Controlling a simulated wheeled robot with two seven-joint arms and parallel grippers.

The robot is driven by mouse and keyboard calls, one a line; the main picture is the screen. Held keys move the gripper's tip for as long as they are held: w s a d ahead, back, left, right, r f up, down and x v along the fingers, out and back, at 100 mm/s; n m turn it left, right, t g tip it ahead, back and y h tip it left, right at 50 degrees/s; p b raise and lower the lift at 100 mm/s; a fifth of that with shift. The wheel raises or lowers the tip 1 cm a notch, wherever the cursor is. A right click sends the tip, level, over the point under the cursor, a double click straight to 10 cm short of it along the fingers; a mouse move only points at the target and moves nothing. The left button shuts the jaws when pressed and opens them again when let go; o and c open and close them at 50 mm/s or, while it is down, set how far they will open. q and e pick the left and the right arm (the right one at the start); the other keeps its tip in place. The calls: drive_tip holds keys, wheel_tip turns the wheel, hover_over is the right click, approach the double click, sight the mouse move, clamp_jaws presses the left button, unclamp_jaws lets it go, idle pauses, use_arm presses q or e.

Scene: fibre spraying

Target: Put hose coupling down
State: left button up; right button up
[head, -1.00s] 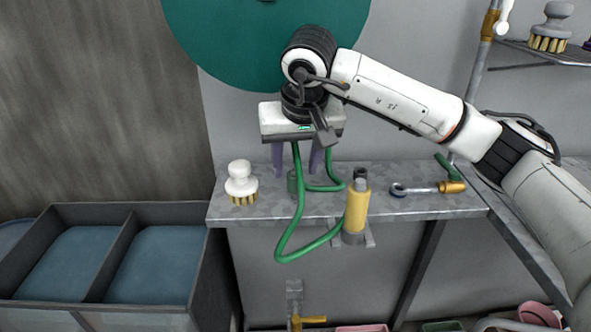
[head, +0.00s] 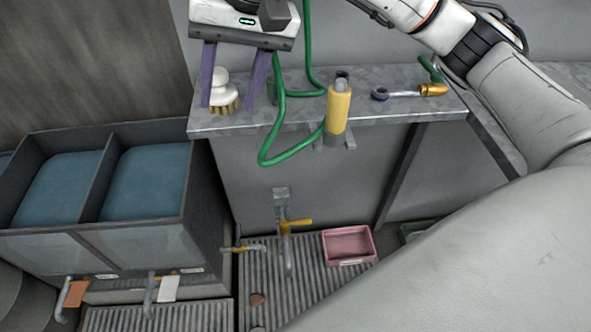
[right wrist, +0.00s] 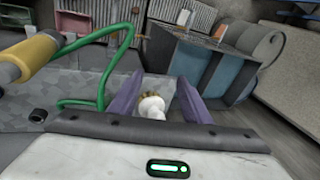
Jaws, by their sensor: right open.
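The yellow hose coupling (head: 339,108) with a grey tip stands upright at the front edge of the metal bench. A green hose (head: 270,140) loops from its lower side below the bench edge and back up. In the right wrist view the coupling (right wrist: 33,55) is at the upper left, apart from my fingers. My right gripper (head: 232,98) is open, with its purple fingers pointing down left of the coupling. A white brush (head: 220,88) shows between the fingers, also in the right wrist view (right wrist: 152,106); I cannot tell whether they touch. My left gripper is not in view.
A grey lance with a brass end (head: 432,90) lies on the bench (head: 390,112), right of the coupling. A two-part basin (head: 193,180) stands at left. A yellow-handled tap (head: 295,224) and a pink tray (head: 330,248) are below the bench.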

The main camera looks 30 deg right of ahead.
drive_tip(key=s+a+f+m+g+y, duration=0.2)
drive_tip(key=s+a+y, duration=0.2)
drive_tip(key=a, duration=0.4)
drive_tip(key=s+a+f+m+g+y, duration=0.1)
drive_tip(key=s+a+m+g+y, duration=0.15)
drive_tip(key=s+a+y, duration=0.4)
drive_tip(key=w+a+r+m+t+y, duration=0.1)
drive_tip(key=a+r+m+t+y, duration=0.1)
drive_tip(key=a+r+m+y, duration=0.8)
drive_tip(key=w+d+f+m+t+h, duration=0.4)
drive_tip(key=d+f+m+t+h, duration=0.45)
drive_tip(key=m, duration=0.95)
drive_tip(key=w+d+f+m+t+h, duration=0.45)
drive_tip(key=d+f+m+t, duration=0.55)
drive_tip(key=m, duration=0.8)
drive_tip(key=s+d+f+m+g+h, duration=0.2)
drive_tip(key=s+f+m, duration=0.3)
drive_tip(key=f, duration=0.4)
drive_tip(key=s+d+f+m+g+h, duration=0.2)
drive_tip(key=s+f+m+g+h, duration=0.1)
drive_tip(key=s+f, duration=0.4)
drive_tip(key=s+d+f+m+g+h, duration=0.1)
drive_tip(key=s+f+m+g, duration=0.3)
drive_tip(key=f, duration=0.7)
drive_tip(key=s+m+h, duration=0.1)
drive_tip(key=s+m, duration=0.1)
drive_tip(key=m, duration=0.1)
drive_tip(key=shift+s+d+f+g, duration=0.3)
drive_tip(key=shift+d+f+g, duration=0.05)
drive_tip(key=shift+d+g, duration=0.05)
